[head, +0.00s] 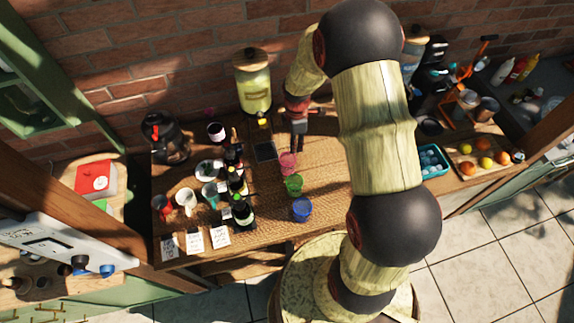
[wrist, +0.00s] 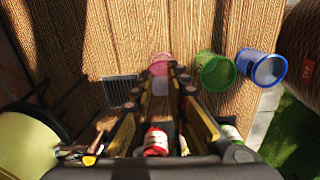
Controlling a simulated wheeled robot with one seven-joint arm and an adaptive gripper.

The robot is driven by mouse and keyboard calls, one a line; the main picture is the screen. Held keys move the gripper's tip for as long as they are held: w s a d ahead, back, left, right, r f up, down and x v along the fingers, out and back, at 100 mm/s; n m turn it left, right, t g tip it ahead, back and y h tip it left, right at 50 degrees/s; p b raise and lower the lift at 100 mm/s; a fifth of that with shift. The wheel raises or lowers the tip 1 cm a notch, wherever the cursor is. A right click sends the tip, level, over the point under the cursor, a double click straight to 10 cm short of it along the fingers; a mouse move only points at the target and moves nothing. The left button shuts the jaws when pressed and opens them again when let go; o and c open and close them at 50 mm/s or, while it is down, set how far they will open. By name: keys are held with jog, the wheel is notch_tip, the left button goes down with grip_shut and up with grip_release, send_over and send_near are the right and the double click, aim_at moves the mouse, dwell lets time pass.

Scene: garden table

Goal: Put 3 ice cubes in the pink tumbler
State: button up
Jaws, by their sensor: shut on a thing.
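The pink tumbler (head: 288,163) stands on the wooden table, at the far end of a row of three tumblers. In the wrist view, the pink tumbler (wrist: 160,60) is just beyond my fingertips. My gripper (head: 298,150) points down just behind and right of its rim. In the wrist view, my gripper (wrist: 167,75) is shut on a small pale piece that looks like an ice cube (wrist: 159,71). The teal ice tray (head: 446,172) holds several pale cubes at the right. I cannot tell what is inside the pink tumbler.
A green tumbler (head: 293,185) and a blue tumbler (head: 302,209) stand nearer the front. A dark square mat (head: 265,151) and a yellow drink dispenser (head: 253,85) are behind left. Several bottles (head: 243,213) stand left. Fruit (head: 468,168) lies right of the ice tray.

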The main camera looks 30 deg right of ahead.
jog(key=o, duration=0.7)
jog(key=shift+o, duration=0.5)
notch_tip(320, 180, up, 12)
dwell(0.4)
